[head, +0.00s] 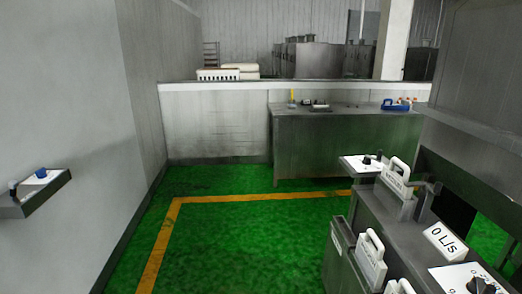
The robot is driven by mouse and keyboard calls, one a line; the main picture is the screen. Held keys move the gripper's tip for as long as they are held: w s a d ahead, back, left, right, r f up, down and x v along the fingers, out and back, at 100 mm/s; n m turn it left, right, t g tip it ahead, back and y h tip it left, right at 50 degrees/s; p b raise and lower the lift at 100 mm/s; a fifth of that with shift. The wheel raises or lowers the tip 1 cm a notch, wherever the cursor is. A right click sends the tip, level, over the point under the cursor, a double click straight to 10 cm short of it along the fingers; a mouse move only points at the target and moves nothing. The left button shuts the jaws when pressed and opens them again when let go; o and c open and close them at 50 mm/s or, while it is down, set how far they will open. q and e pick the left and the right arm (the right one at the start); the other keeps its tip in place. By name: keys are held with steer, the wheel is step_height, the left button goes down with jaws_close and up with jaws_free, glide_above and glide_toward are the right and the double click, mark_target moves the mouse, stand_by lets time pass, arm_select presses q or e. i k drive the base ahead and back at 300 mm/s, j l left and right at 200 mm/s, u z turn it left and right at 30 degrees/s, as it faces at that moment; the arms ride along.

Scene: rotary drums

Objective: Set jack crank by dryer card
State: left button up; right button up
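Neither of my grippers shows in the head view. I cannot surely pick out the jack crank or the dryer card. A white panel (352,160) with a small dark knob or crank (367,159) sits at the right, beside the grey machine. A white handled card (395,181) stands upright in the machine top; its lettering is too small to read. Another white handled card (370,262) stands lower, at the machine's front side. A white dial plate (449,279) with a dark knob (479,286) lies at the bottom right.
A sign (441,242) reads "0 L/s" on the grey machine (405,235). A steel bench (335,150) with small items, including a blue tray (395,106), stands at the back. A wall shelf (38,196) holds small objects at left. The green floor (240,235) is clear.

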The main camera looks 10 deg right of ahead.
mark_target(367, 159)
steer(key=i+z, duration=0.15)
steer(key=i, duration=1.65)
steer(key=i+z, duration=0.25)
steer(key=i, duration=0.2)
steer(key=i+j+z, duration=0.3)
steer(key=i, duration=0.15)
steer(key=l, duration=0.1)
